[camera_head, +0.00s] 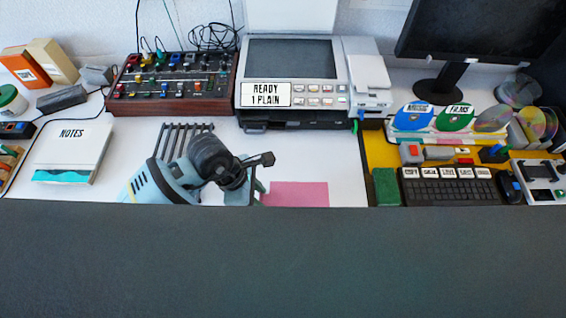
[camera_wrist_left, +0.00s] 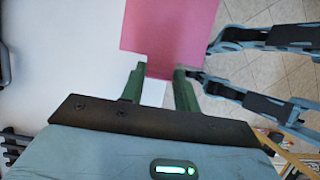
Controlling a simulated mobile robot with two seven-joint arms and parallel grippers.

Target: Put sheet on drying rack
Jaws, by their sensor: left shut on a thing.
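A pink sheet (camera_head: 297,194) lies at the front edge of the white desk, close to my left gripper (camera_head: 257,191). In the left wrist view the pink sheet (camera_wrist_left: 165,35) is pinched by its edge between the green fingers of my left gripper (camera_wrist_left: 158,87), which is shut on it. The dark slatted drying rack (camera_head: 183,137) stands on the desk behind and left of the gripper; my left arm hides its front part. Dark bars at the left edge of the wrist view may be the rack. My right gripper is not identifiable in either view.
A printer (camera_head: 290,75) and a control panel with knobs (camera_head: 172,85) stand behind. A notes box (camera_head: 72,150) is at the left. A keyboard (camera_head: 450,188), discs (camera_head: 455,117) and a monitor (camera_head: 470,35) crowd the right. Bare desk lies right of the sheet.

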